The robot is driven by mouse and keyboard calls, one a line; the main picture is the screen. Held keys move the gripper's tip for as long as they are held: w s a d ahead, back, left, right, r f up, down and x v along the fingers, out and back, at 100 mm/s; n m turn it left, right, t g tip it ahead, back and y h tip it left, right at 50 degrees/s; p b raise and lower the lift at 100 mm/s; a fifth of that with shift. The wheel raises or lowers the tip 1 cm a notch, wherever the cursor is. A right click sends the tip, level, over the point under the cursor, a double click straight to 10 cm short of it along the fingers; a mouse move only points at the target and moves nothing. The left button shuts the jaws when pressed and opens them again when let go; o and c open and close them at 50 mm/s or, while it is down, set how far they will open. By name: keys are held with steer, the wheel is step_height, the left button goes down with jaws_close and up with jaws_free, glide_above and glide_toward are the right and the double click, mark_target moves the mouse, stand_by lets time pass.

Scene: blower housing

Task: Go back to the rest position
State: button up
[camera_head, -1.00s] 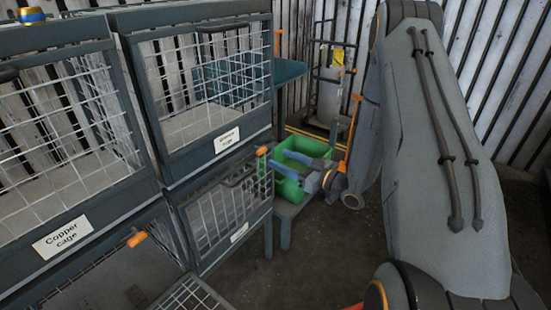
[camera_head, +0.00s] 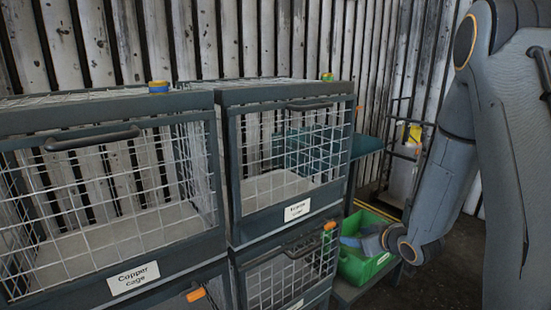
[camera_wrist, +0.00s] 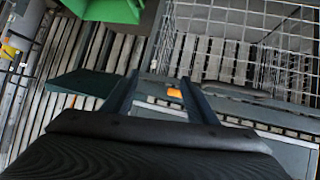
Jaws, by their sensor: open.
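My gripper (camera_wrist: 158,88) shows in the wrist view with its two dark fingers spread apart and nothing held between them. An orange latch (camera_wrist: 174,92) shows beyond the gap between the fingers. In the head view my arm comes in from the right, and my gripper (camera_head: 362,241) is seen in front of the green bin (camera_head: 377,265), beside the right-hand cages. Its fingertips are small and hard to make out there. I cannot tell whether it touches the bin.
Wire cages, one labelled "Copper cage" (camera_head: 134,279), fill the left and middle. An orange-latched lower cage (camera_head: 292,272) is close to my gripper. A teal table (camera_head: 366,144) and a trolley (camera_head: 404,160) stand behind; dark floor shows at right.

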steer(key=s+a+r+m+g+h, duration=0.1)
steer(key=s+a+r+g, duration=0.1)
steer(key=s, duration=0.8)
steer(key=s+a+r+m+g+h, duration=0.1)
steer(key=s+g, duration=0.4)
steer(key=s, duration=0.5)
steer(key=s+a+r+m+g+h, duration=0.1)
steer(key=s+a+r+m+g, duration=0.2)
steer(key=s, duration=0.7)
steer(key=shift+s+a+r+g+h, duration=0.2)
steer(key=shift+a+r+g+h, duration=0.1)
steer(key=shift+a+r+g, duration=0.3)
steer(key=shift+d+r, duration=0.1)
steer(key=shift+d, duration=0.05)
steer(key=shift+c, duration=0.3)
